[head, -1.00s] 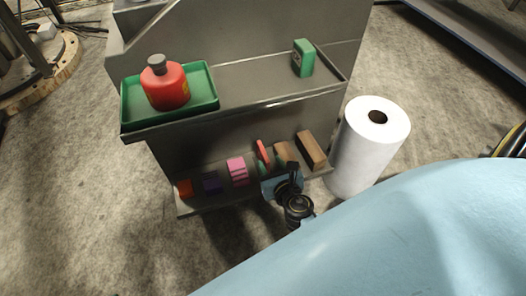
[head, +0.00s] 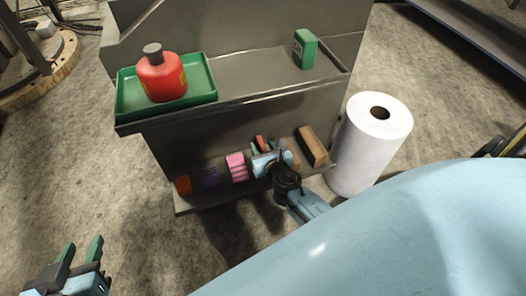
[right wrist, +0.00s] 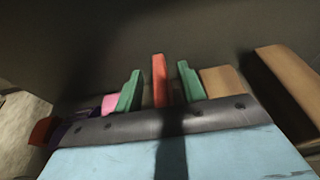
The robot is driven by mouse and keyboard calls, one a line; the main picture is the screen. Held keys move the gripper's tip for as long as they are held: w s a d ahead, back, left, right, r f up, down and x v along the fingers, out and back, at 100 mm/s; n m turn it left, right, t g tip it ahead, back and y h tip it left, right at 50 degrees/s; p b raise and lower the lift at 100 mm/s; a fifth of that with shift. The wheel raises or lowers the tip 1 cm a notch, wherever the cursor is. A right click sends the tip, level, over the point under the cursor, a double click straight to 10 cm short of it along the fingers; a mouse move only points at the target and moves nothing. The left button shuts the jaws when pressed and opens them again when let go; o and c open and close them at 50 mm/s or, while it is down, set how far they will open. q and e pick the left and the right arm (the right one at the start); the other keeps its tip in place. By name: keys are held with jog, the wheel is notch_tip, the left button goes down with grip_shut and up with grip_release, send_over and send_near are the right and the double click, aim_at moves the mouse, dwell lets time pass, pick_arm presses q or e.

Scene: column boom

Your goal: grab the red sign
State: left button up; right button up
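The red sign (head: 261,141) is a thin upright piece on the lower shelf, partly hidden by my right gripper in the head view. It also shows in the right wrist view (right wrist: 159,82), standing between the two green fingers with a gap on each side. My right gripper (head: 264,147) is open around it, not visibly touching it. My left gripper (head: 80,254) is open and empty over the floor at the lower left of the head view.
The lower shelf also holds an orange-red block (head: 183,184), a purple block (head: 210,178), a pink block (head: 237,167) and brown blocks (head: 312,146). Above are a green tray (head: 205,92) with a red bottle (head: 163,80) and a green box (head: 305,49). A white roll (head: 368,148) stands right.

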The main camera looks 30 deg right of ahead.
jog(key=shift+c, duration=0.3)
grip_shut()
